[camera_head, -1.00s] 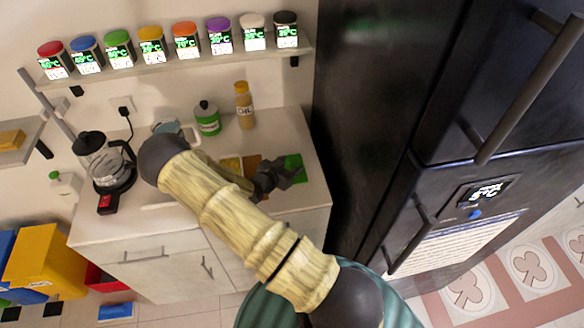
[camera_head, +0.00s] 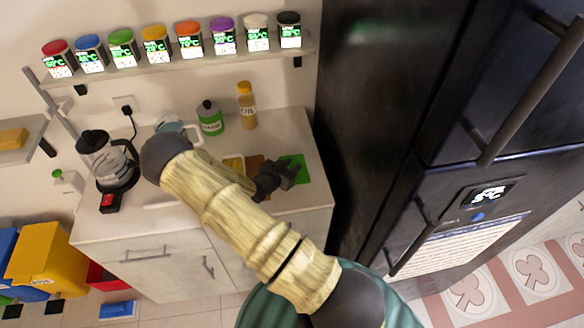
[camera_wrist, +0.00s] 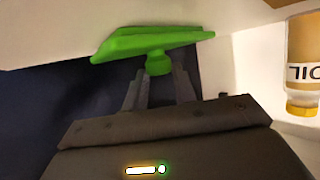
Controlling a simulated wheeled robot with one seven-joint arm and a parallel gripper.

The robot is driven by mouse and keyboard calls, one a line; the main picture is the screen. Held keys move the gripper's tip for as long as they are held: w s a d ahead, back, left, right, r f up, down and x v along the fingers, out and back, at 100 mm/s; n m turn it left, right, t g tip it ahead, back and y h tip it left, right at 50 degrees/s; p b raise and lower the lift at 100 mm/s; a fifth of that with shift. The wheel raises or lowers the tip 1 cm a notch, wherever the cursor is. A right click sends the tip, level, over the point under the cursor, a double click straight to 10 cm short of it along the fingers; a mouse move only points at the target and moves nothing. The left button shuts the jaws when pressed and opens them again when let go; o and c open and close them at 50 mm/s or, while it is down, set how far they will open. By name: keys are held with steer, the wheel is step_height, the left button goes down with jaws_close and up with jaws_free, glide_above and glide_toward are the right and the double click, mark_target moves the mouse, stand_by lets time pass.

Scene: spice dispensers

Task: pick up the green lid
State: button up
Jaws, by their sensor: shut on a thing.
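The green lid (camera_head: 301,168) is a flat, square piece at the right end of the white counter in the head view. The wrist view shows the lid (camera_wrist: 150,42) with its round knob at the fingertips. My gripper (camera_head: 291,172) reaches it from the left in the head view. In the wrist view my gripper (camera_wrist: 159,72) is shut on the lid's knob, with one finger on each side. I cannot tell whether the lid still touches the counter.
An oil bottle (camera_head: 246,106) and a green dispenser (camera_head: 210,119) stand behind on the counter (camera_head: 222,222). A coffee pot (camera_head: 110,163) is at left. Spice jars line the shelf (camera_head: 180,61) above. The dark fridge (camera_head: 365,110) rises close on the right.

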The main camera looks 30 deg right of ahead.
step_height(320, 180, up, 10)
steer(key=b, duration=0.2)
stand_by(0.3)
